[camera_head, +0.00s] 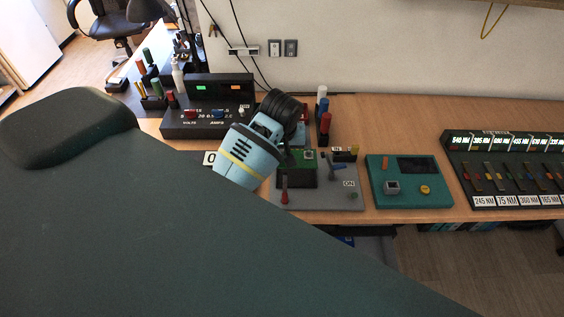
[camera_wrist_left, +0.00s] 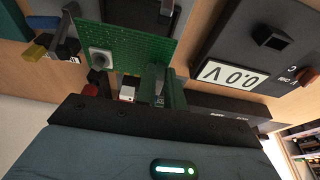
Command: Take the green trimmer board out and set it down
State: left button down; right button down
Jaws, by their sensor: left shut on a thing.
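The green trimmer board (camera_head: 302,162) shows in the head view at the grey fixture (camera_head: 330,197), partly hidden by my left arm. My left gripper (camera_wrist_left: 158,82) is shut on the board's near edge. In the head view my left wrist is above and left of the fixture, and the fingertips are mostly hidden. I cannot tell whether the board still touches the fixture. My right gripper is in neither view.
A teal box (camera_head: 408,184) stands right of the fixture, and a dark panel with labelled slots (camera_head: 505,170) farther right. A black volts-and-amps supply (camera_head: 208,107) is behind at left. Red and blue cylinders (camera_head: 323,108) stand behind.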

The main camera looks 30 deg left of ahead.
pick_arm(q)
jog(key=r, duration=0.8)
jog(key=shift+w, duration=0.2)
jog(key=shift+w+r, duration=0.1)
jog(key=shift+r, duration=0.45)
jog(key=shift+s+r, duration=0.2)
jog(key=shift+r, duration=0.05)
jog(key=shift+s, duration=0.1)
